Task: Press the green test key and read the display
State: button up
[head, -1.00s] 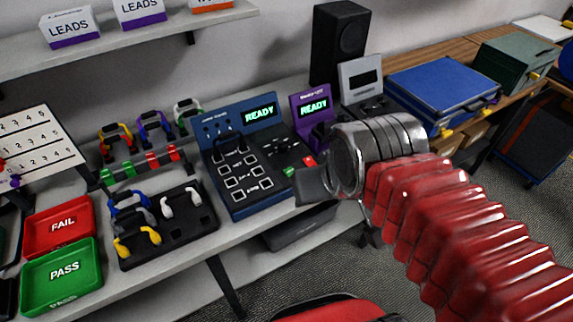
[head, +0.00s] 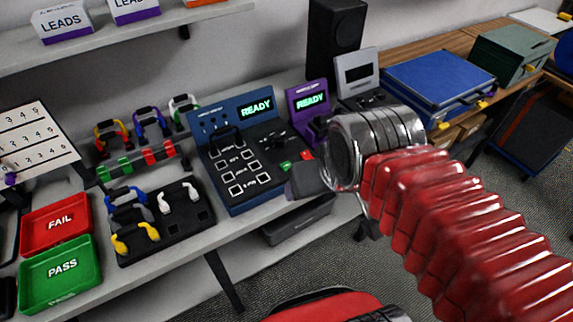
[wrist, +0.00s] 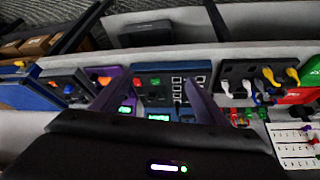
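The blue tester (head: 222,192) stands on the bench with its display (head: 257,107) reading READY in green. Its green key (head: 285,166) sits near the front right edge, beside a red key (head: 306,155). In the wrist view the picture is turned around; the green key (wrist: 155,83) lies between the finger lines, with the red key (wrist: 137,83) beside it. My gripper (head: 306,180) is just in front of and right of the green key in the head view, apparently above the bench edge. In the wrist view my gripper (wrist: 156,76) has its two fingers apart, with nothing held.
A purple tester (head: 310,103), also reading READY, and a grey meter (head: 357,72) stand right of the blue tester. A black holder (head: 178,235) with coloured cables, a red FAIL tray (head: 40,241) and a green PASS tray (head: 40,290) lie left. A blue case (head: 435,80) is at right.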

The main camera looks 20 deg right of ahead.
grip_shut()
dwell(0.7)
dwell(0.7)
